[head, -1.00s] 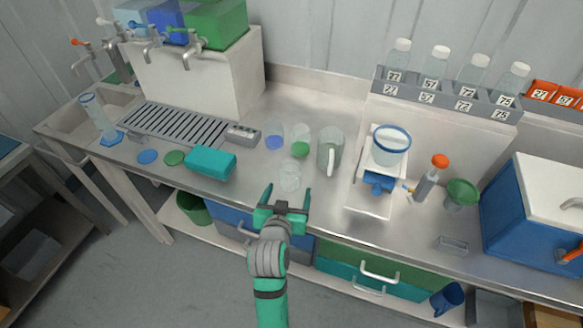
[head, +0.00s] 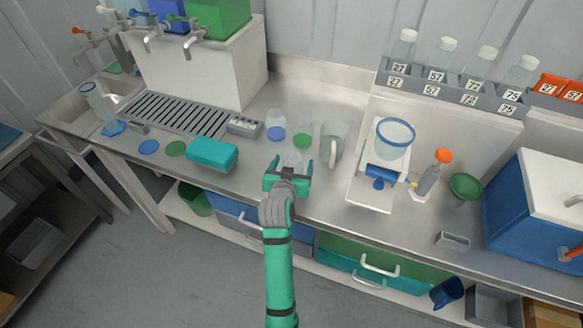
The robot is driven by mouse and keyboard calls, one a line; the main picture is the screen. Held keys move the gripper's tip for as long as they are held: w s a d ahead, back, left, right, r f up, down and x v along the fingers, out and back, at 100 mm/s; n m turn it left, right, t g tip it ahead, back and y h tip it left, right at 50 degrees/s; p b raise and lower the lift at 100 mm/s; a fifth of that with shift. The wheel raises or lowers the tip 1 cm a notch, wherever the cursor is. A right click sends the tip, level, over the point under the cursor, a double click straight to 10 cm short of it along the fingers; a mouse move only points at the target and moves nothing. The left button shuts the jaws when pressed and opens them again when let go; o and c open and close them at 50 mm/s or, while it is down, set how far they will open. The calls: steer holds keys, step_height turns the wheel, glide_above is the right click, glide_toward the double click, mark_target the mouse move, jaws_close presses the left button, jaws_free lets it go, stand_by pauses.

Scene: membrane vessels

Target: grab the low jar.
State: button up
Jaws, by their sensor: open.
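A low clear jar (head: 290,158) stands on the steel counter near its front edge, the nearest of a small group of glassware. My gripper (head: 289,166) is open, its teal fingers pointing toward the back of the counter. In this view the fingers appear to lie on either side of the jar. The palm hides the jar's near, lower part. I cannot tell whether either finger touches the jar.
Behind the jar stand a jar with blue contents (head: 276,130), a jar with green contents (head: 302,135) and a clear handled jug (head: 333,142). A teal block (head: 212,153) lies to the left. A white stand (head: 375,190) is to the right.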

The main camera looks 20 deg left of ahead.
steer(key=shift+w+f, duration=0.2)
steer(key=shift+w, duration=0.35)
steer(key=c, duration=1.2)
steer(key=shift+o, duration=0.2)
steer(key=shift+a, duration=0.1)
steer(key=shift+r, duration=0.15)
